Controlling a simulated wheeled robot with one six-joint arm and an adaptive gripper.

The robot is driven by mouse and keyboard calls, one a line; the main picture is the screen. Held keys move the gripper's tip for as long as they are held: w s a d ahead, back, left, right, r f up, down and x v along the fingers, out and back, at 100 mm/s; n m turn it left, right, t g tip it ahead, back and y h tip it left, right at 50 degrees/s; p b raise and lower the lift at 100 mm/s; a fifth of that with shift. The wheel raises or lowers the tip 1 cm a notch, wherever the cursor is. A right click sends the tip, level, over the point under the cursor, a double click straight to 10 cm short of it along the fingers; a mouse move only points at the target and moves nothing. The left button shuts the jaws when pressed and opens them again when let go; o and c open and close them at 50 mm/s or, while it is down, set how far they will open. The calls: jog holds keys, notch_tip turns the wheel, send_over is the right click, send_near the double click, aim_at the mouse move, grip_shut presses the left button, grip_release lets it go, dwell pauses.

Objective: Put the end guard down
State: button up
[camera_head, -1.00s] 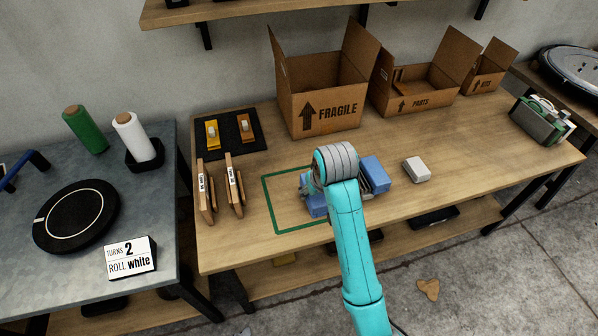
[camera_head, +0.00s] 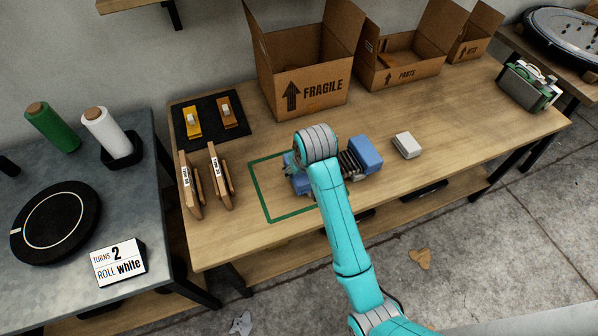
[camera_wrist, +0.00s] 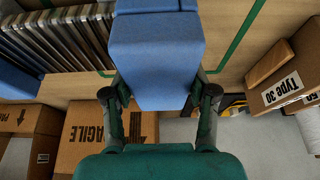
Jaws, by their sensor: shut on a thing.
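The end guard (camera_wrist: 156,60) is a blue block, held between the fingers of my gripper (camera_wrist: 160,96), which is shut on it. In the head view the blue guard (camera_head: 299,185) shows partly behind my wrist, inside or over the green outline (camera_head: 262,190) on the bench. A grey finned part (camera_head: 350,165) lies just right of it, with a second blue block (camera_head: 366,152) at its far end. The wrist view shows the fins (camera_wrist: 60,38) beside the held guard. I cannot tell whether they touch, or whether the guard rests on the bench.
A FRAGILE box (camera_head: 318,92) and a PARTS box (camera_head: 400,72) stand behind. Upright wooden pieces (camera_head: 218,175) and a dark mat (camera_head: 209,136) are to the left. A small white block (camera_head: 407,145) lies right.

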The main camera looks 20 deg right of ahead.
aim_at(300, 176)
jog(key=shift+s+f, duration=0.1)
jog(key=shift+f, duration=0.9)
jog(key=shift+f, duration=0.25)
jog(key=shift+s+f, duration=0.1)
jog(key=shift+f, duration=0.2)
jog(key=c, duration=0.3)
jog(key=shift+s+f, duration=0.1)
jog(key=shift+f, duration=0.15)
jog(key=shift+c, duration=0.2)
jog(key=o, duration=1.3)
jog(key=shift+w+r, duration=0.25)
jog(key=shift+r, duration=0.05)
